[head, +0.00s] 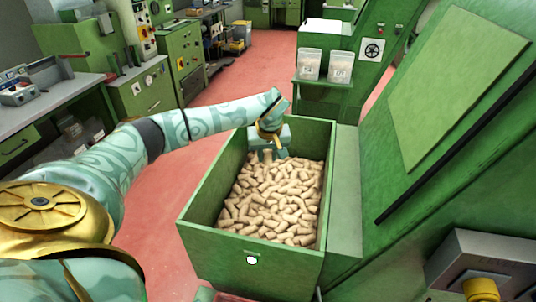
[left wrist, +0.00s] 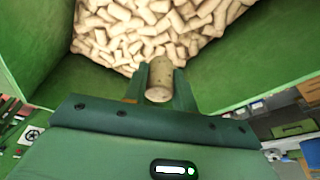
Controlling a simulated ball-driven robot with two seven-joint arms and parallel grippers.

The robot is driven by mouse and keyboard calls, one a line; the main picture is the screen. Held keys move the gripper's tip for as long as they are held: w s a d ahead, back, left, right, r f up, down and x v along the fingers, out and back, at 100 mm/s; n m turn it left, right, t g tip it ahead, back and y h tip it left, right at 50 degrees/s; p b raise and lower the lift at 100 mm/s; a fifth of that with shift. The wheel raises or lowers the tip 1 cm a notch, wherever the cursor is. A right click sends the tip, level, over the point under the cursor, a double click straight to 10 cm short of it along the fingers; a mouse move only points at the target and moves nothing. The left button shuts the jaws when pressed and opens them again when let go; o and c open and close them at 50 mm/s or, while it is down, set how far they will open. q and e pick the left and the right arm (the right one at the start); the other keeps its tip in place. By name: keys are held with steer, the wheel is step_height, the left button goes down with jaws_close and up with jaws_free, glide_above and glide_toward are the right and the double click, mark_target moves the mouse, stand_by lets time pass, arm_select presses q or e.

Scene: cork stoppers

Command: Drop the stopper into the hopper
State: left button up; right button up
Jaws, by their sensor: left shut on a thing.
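My left gripper (head: 268,155) reaches in over the far end of the green hopper (head: 255,262). In the left wrist view its two fingers are shut on a cork stopper (left wrist: 159,82), a pale tan cylinder. The stopper sits between the fingertips, above a heap of similar corks (head: 272,200) that fills the lower part of the hopper. The hopper's wall also shows in the left wrist view (left wrist: 245,85). In the head view the held stopper is small and hard to tell from the corks below. My right gripper is not in view.
A large green machine with a sloped panel (head: 460,90) stands close on the right of the hopper. Two clear tubs (head: 325,65) sit on a shelf behind. A grey workbench (head: 45,95) and green cabinets line the left. Red floor (head: 165,215) is open left of the hopper.

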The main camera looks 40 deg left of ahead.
arm_select(q)
steer(key=o, duration=0.8)
steer(key=shift+o, duration=1)
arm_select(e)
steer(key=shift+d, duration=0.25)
arm_select(q)
steer(key=p+v, duration=0.5)
steer(key=v, duration=1.1)
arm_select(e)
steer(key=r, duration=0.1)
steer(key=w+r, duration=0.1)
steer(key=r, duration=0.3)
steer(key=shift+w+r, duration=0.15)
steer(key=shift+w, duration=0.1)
arm_select(q)
steer(key=shift+s, duration=0.1)
